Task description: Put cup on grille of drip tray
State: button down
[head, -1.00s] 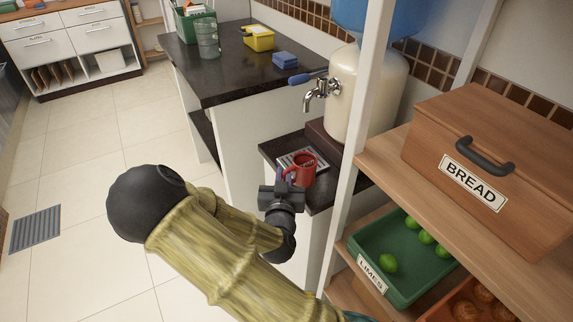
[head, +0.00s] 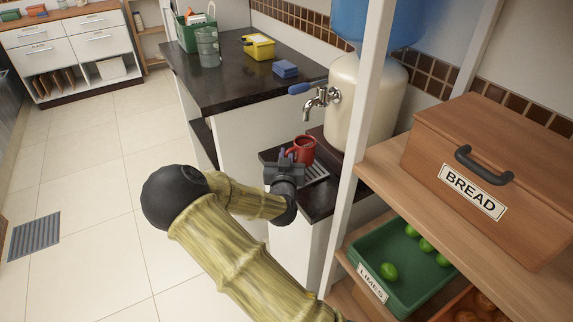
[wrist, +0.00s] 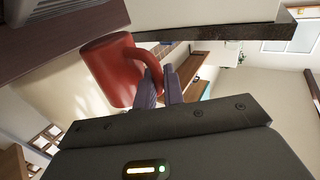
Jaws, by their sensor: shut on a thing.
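The red cup (head: 305,149) is in front of the cream water dispenser, just below its metal tap (head: 318,102). My gripper (head: 289,161) is shut on the cup's handle. The grille of the drip tray (head: 318,172) shows to the right of my gripper in the head view. The cup and gripper hide the tray's other part. I cannot tell whether the cup touches anything below it.
A white shelf post (head: 361,100) stands close on the right. Beside it are the bread box (head: 490,180) and the green limes crate (head: 395,258). A higher dark counter (head: 235,80) with a blue cloth stack (head: 285,69) is at the left. The floor left is clear.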

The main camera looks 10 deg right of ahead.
jog(key=shift+w+f+b, duration=0.1)
jog(key=shift+f+b, duration=0.2)
jog(key=shift+f, duration=1.45)
jog(key=shift+f, duration=0.2)
jog(key=c, duration=1.5)
grip_release()
jog(key=shift+r, duration=0.1)
jog(key=shift+r, duration=0.2)
jog(key=v, duration=1.2)
jog(key=shift+d, duration=0.1)
